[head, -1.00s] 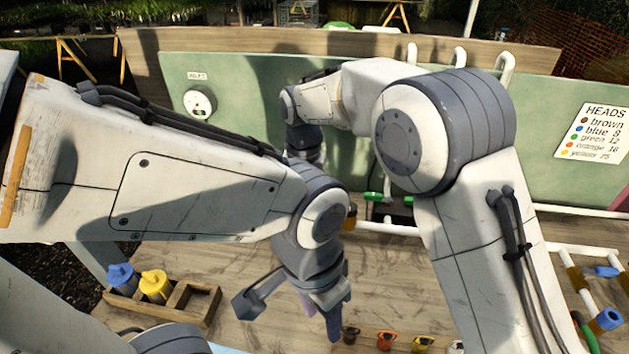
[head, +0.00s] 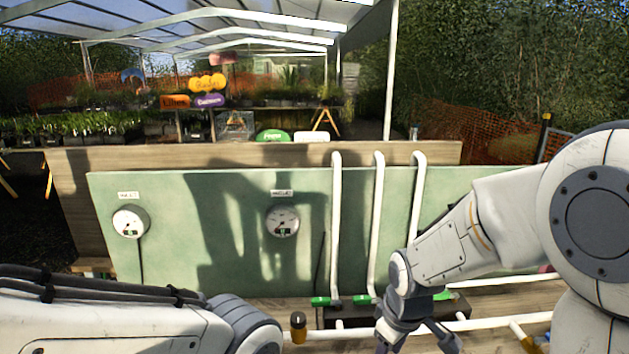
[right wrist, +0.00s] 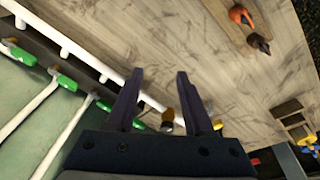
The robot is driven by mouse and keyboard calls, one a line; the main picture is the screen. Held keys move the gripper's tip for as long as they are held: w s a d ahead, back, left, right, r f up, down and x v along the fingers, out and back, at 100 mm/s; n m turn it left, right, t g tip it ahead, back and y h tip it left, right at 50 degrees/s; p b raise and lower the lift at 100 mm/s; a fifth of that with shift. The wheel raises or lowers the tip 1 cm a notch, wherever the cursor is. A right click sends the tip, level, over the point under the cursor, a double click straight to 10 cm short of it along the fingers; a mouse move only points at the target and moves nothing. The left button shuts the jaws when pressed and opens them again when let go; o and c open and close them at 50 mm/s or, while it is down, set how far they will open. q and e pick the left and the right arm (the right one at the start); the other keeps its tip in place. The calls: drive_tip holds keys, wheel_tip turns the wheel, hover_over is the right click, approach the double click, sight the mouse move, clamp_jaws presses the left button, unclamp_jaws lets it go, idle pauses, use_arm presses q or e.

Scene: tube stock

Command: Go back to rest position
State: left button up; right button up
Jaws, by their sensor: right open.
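My right gripper (head: 417,340) hangs low at the right of the head view, over the bench in front of the white pipes, partly cut off by the lower edge. In the right wrist view my right gripper (right wrist: 160,80) has its two dark fingers apart with nothing between them. My left arm shows at the lower left of the head view, but its gripper is out of frame.
A green panel (head: 160,260) with two gauges stands behind the bench. White pipes (head: 378,220) with green-handled valves rise before it. An orange head (right wrist: 240,15), a brown head (right wrist: 260,44) and a wooden rack (right wrist: 296,124) show in the wrist view.

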drive_tip(key=s+d+m, duration=0.4)
drive_tip(key=s+m, duration=0.2)
drive_tip(key=m, duration=0.2)
drive_tip(key=s+a+r+n+g, duration=0.1)
drive_tip(key=s+a+r+n, duration=0.1)
drive_tip(key=s+a, duration=0.4)
drive_tip(key=s+a+r+n+g, duration=0.1)
drive_tip(key=s+a+r+n, duration=0.1)
drive_tip(key=s+a+n, duration=0.3)
drive_tip(key=shift+s+a+r+n+y, duration=0.35)
drive_tip(key=shift+s+a, duration=0.6)
drive_tip(key=shift+s, duration=0.3)
